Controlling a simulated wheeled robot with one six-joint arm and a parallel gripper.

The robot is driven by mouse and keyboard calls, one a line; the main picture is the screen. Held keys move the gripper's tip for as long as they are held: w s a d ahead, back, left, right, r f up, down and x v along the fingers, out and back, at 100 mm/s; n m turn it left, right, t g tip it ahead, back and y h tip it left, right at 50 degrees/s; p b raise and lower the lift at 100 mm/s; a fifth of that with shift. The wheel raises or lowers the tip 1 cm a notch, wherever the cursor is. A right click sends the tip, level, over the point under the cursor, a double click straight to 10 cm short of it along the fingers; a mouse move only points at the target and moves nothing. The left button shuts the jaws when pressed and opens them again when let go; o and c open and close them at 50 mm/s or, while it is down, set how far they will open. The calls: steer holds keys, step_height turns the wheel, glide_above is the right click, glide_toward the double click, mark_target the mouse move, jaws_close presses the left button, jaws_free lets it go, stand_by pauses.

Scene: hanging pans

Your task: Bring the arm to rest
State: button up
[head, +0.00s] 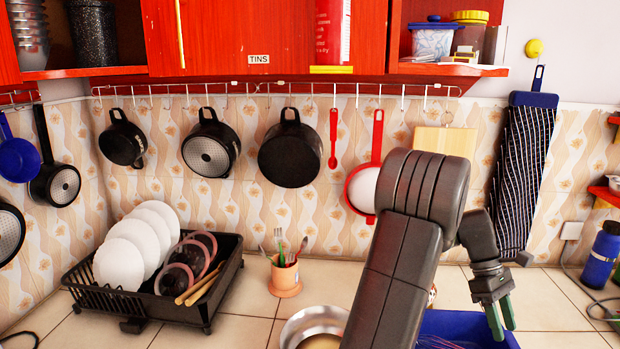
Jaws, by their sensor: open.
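My gripper (503,316) is at the lower right in the head view, at the end of my dark grey arm. Its green-tipped fingers point down, apart and with nothing between them. It hangs in front of the tiled counter, over the right part of a blue bin or tray (470,326). My arm rises from the bottom middle, bends at the top and comes down to the right. It hides part of the counter and wall behind it.
Black pans (290,150) and a red-handled strainer (362,190) hang from a hook rail. A black dish rack (215,300) with plates stands left. A utensil cup (285,276) and metal bowl (312,322) are near my arm. A blue bottle (602,258) stands right.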

steer(key=x, duration=0.3)
steer(key=shift+s+f, duration=0.1)
steer(key=shift+s, duration=0.05)
step_height(320, 180, up, 2)
steer(key=shift+d+r+p, duration=0.1)
steer(key=shift+p, duration=0.45)
steer(key=shift+r, duration=0.5)
steer(key=shift+f, duration=0.1)
